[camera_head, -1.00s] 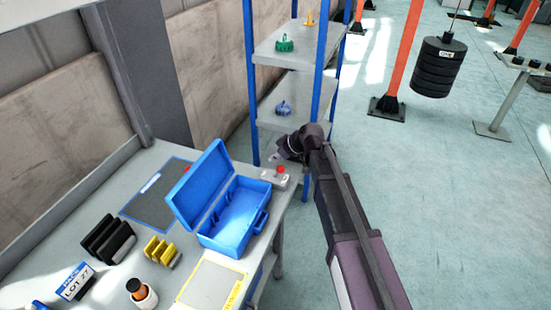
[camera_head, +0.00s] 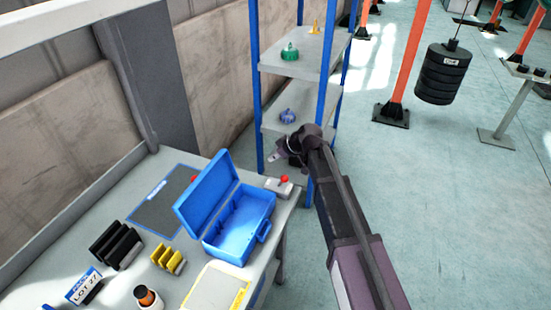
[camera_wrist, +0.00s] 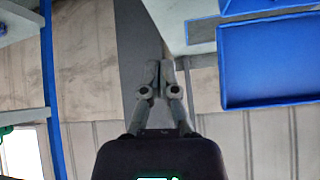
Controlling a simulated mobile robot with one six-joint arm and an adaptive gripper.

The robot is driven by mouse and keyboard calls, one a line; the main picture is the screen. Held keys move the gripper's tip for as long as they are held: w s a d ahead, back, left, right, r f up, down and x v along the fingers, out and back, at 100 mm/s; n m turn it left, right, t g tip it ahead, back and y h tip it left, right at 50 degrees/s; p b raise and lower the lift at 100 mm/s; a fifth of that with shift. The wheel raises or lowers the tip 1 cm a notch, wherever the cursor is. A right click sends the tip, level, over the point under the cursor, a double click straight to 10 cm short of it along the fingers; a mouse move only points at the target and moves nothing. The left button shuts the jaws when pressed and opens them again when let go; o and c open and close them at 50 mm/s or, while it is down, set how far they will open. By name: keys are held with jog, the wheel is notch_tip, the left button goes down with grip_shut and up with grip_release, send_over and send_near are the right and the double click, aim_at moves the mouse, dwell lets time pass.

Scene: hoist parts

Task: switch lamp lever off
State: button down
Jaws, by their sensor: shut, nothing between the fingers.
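A small grey box with a red knob (camera_head: 283,184) stands at the far right corner of the workbench. It may be the lamp lever; I cannot tell which way it is set. My gripper (camera_head: 275,158) is just beyond and above it in the head view, apart from the knob. In the wrist view my gripper (camera_wrist: 160,66) is shut and empty, its two fingertips together. The red knob does not show in the wrist view.
An open blue toolbox (camera_head: 240,226) sits on the bench (camera_head: 205,270) near the grey box. A blue-post shelf (camera_head: 300,62) stands behind my gripper, holding a green part (camera_head: 290,52) and a blue part (camera_head: 287,116).

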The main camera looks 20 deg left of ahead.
jog(key=d+f+p+v, duration=0.1)
jog(key=p+v, duration=0.3)
jog(key=v, duration=0.4)
jog(key=shift+d, duration=0.35)
jog(key=s+d+f+m+h, duration=0.1)
jog(key=s+d+m, duration=0.3)
jog(key=d, duration=1)
jog(key=s+d+f+m+h, duration=0.2)
jog(key=s+d+m+h, duration=0.2)
jog(key=d, duration=1)
jog(key=s+d+f+m+h, duration=0.1)
jog(key=s+d+m+h, duration=0.2)
jog(key=d+m, duration=0.5)
jog(key=s+d, duration=0.1)
jog(key=d, duration=0.5)
jog(key=shift+d+f+g, duration=0.3)
jog(key=shift+s, duration=0.1)
